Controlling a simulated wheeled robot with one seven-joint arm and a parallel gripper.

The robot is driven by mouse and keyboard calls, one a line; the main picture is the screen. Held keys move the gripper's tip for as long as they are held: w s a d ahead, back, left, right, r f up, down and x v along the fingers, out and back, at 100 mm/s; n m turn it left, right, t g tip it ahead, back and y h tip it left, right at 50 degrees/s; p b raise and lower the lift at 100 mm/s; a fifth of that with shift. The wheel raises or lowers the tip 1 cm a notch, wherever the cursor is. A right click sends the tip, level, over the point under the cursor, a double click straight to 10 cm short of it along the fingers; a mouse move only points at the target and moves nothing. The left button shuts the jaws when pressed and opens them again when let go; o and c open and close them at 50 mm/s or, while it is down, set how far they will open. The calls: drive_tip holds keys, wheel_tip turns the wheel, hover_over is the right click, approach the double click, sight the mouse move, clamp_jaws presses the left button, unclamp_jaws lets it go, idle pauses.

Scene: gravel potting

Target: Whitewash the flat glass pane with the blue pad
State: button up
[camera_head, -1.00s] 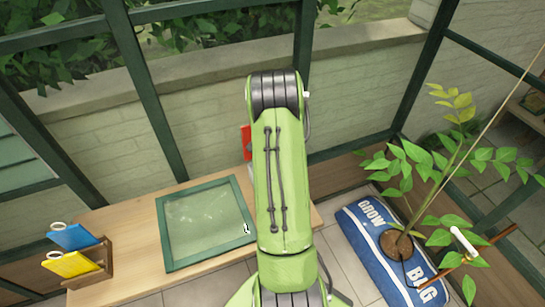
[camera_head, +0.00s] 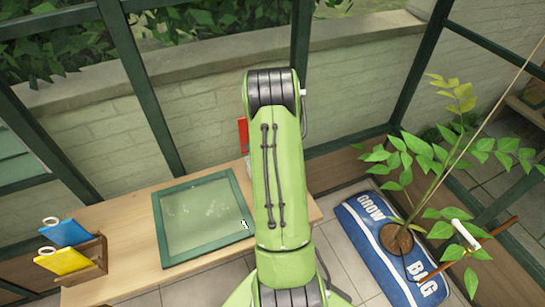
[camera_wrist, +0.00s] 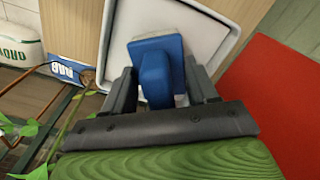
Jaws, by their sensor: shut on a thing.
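My gripper (camera_wrist: 162,88) is shut on the handle of a blue pad (camera_wrist: 155,50) in the wrist view. The pad is over a pale, shallow tray (camera_wrist: 115,33); I cannot tell whether it touches the tray floor. The flat glass pane (camera_head: 200,213) lies in a green frame on the wooden bench, left of my arm in the head view. It is see-through, with faint pale marks and a small black-and-white mark near its right edge. My arm hides the gripper, held pad and tray in the head view.
A wooden rack (camera_head: 101,258) at the bench's left end holds a blue piece (camera_head: 66,233) and a yellow piece (camera_head: 62,261). A red surface (camera_wrist: 285,105) is right of the tray. A grow bag (camera_head: 372,236) with a leafy plant lies right of my arm.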

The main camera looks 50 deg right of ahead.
drive_tip(key=shift+f, duration=0.55)
idle(1.0)
wheel_tip(320, 180, up, 7)
drive_tip(key=p, duration=0.5)
drive_tip(key=shift+r, duration=0.15)
